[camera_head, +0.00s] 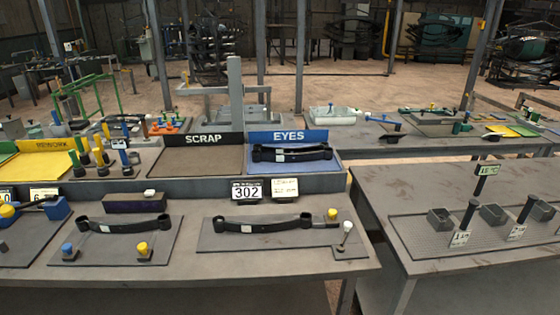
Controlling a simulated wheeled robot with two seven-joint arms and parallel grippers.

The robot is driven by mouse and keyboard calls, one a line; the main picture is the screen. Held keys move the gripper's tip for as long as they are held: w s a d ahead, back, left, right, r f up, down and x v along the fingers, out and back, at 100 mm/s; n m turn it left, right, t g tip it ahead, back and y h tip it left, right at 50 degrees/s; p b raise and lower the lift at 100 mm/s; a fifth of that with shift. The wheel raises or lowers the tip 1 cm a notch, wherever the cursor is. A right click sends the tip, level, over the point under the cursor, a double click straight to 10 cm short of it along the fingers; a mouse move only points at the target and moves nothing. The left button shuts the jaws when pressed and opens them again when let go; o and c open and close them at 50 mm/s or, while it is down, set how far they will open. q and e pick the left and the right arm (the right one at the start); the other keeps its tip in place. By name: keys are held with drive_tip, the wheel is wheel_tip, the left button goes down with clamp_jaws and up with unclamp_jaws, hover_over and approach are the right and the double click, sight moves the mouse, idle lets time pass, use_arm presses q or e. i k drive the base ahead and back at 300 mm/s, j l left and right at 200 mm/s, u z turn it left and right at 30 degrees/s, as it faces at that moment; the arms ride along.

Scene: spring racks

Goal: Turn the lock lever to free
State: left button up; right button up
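A small lever with a white ball knob (347,226) stands on a dark base at the front right corner of the near bench. It leans slightly, and I cannot read any lock or free marking on it. A second lever-like part with a blue knob (368,117) and a dark handle lies on the bench behind. I cannot tell from the picture which is the lock lever. Neither of my grippers is in view.
The near bench (200,264) carries black leaf springs (262,225) on plates, with yellow and blue knobs. Behind are SCRAP (203,165) and EYES (257,166) bays. A right-hand bench (405,261) holds blocks and black posts. A gap separates the benches.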

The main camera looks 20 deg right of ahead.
sight(348, 225)
drive_tip(key=i+l+z, duration=0.1)
drive_tip(key=z, duration=0.4)
drive_tip(key=i+z, duration=0.2)
drive_tip(key=z, duration=0.25)
